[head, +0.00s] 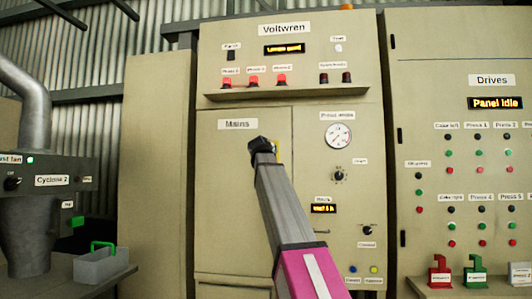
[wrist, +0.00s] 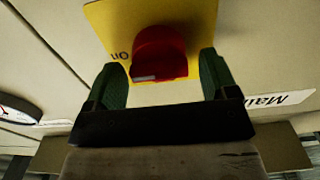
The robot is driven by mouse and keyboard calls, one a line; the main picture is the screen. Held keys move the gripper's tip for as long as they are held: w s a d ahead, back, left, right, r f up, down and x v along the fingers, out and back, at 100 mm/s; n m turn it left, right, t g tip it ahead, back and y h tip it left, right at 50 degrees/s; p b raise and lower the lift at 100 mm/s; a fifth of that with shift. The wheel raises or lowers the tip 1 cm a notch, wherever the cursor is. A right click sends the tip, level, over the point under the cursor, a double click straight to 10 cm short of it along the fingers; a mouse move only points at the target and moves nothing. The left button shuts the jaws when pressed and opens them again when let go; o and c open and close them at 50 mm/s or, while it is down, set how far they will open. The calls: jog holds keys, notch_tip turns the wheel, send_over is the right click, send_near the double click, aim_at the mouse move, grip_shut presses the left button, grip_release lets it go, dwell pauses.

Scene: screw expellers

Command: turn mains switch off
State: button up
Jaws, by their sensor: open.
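The mains switch is a red rotary knob (wrist: 160,53) on a yellow plate (wrist: 205,18) in the wrist view. A word that looks like "On" is printed on the plate at the knob's left. My gripper (wrist: 166,75) is open, with one green finger on each side of the knob. I cannot tell whether the fingers touch it. In the head view my gripper (head: 262,147) is at the cabinet door below and right of the "Mains" label (head: 237,124). It hides the knob there, and only a sliver of the yellow plate (head: 275,147) shows.
The Voltwren cabinet has a ledge (head: 290,94) above the door. The Drives cabinet (head: 490,80) stands further right. A grey tray (head: 100,268) with a green handle is at lower left.

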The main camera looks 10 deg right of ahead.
jog(key=shift+w+d, duration=0.1)
jog(key=shift+w, duration=0.2)
jog(key=shift+c, duration=0.3)
jog(key=c, duration=1.2)
